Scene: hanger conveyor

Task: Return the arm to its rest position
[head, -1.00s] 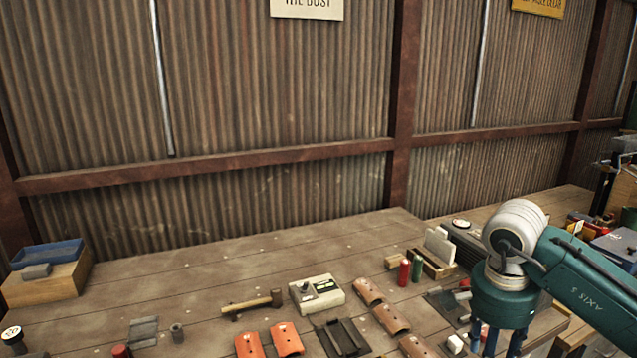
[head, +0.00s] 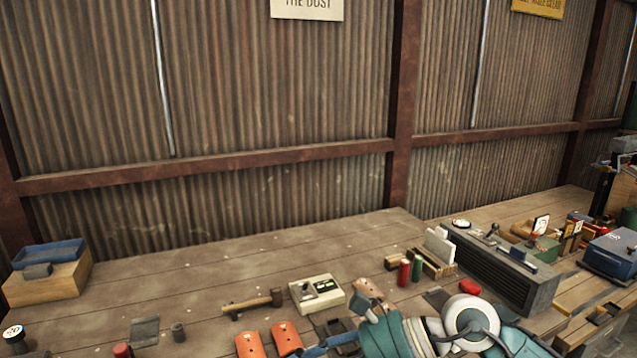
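My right arm comes in from the bottom right, low over the front of the bench. Its teal wrist and round white joint fill the bottom middle of the head view. My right gripper (head: 334,327) points left, above the orange leather pieces and the dark holder. Its two blue fingers stand apart, one reaching down-left and one up-left, with nothing visible between them. The arm hides part of the bench front and most of the tan leather pieces. My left gripper is not in view.
The wooden bench (head: 190,268) carries a hammer (head: 253,304), a cream control box (head: 317,293), orange leather pieces (head: 249,345), red and green cylinders (head: 403,272) and a long dark grey unit (head: 500,272). A blue tray (head: 48,254) sits far left. The bench's back left is clear.

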